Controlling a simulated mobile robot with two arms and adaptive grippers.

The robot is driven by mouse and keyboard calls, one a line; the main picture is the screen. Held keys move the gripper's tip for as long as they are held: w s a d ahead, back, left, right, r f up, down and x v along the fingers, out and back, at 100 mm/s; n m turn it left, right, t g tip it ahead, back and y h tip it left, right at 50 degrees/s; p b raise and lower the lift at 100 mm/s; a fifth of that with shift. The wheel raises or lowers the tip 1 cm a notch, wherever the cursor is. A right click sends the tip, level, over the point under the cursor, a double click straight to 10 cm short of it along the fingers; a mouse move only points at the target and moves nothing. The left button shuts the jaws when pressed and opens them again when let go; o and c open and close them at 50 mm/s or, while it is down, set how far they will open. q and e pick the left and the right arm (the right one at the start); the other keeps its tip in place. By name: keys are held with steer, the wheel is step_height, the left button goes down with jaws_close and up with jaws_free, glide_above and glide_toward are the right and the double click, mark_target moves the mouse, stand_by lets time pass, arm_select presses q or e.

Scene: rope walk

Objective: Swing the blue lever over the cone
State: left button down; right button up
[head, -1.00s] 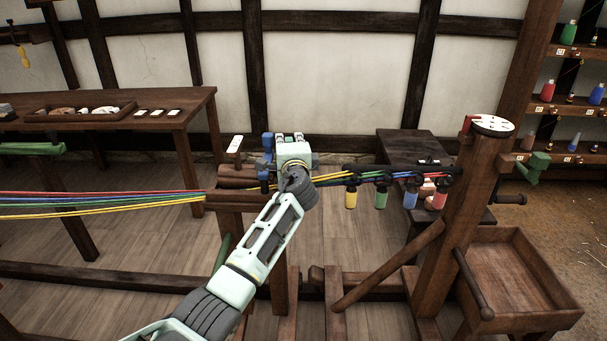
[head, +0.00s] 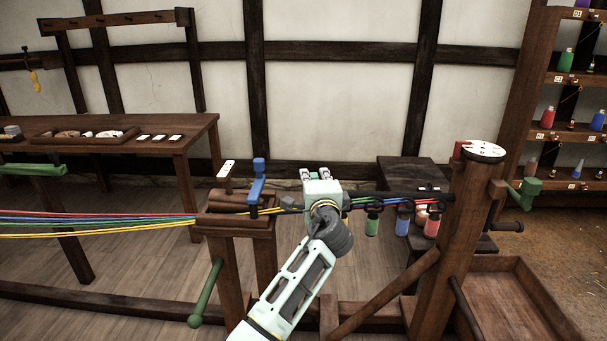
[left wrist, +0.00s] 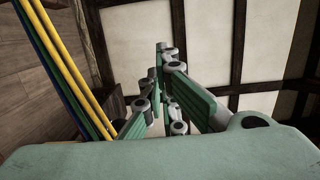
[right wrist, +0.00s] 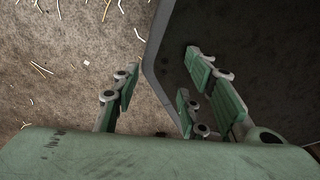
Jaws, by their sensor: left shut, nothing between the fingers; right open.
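The blue lever (head: 256,186) stands upright on the wooden stand in the head view, its top knob pointing up. A rounded brown wooden piece (head: 232,199), seemingly the cone, lies on the stand just left of the lever; its shape is partly hidden. My left gripper (head: 316,173) is to the right of the lever, with a gap between them, above the strands. Its fingers, also in the left wrist view (left wrist: 158,76), are shut and empty. My right gripper (right wrist: 160,72) is open and empty in the right wrist view, away from the lever.
Coloured strands (head: 100,222) run from the left to the stand. Green, blue and red bobbins (head: 403,222) hang right of my left gripper. A post with a white dial (head: 485,151) stands farther right. A green handle (head: 205,293) sticks out below the stand.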

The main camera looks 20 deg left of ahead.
arm_select(q)
steer(key=shift+s+d, duration=0.5)
steer(key=shift+d, duration=0.35)
arm_select(e)
steer(key=shift+d+f, duration=0.1)
steer(key=shift+d, duration=0.85)
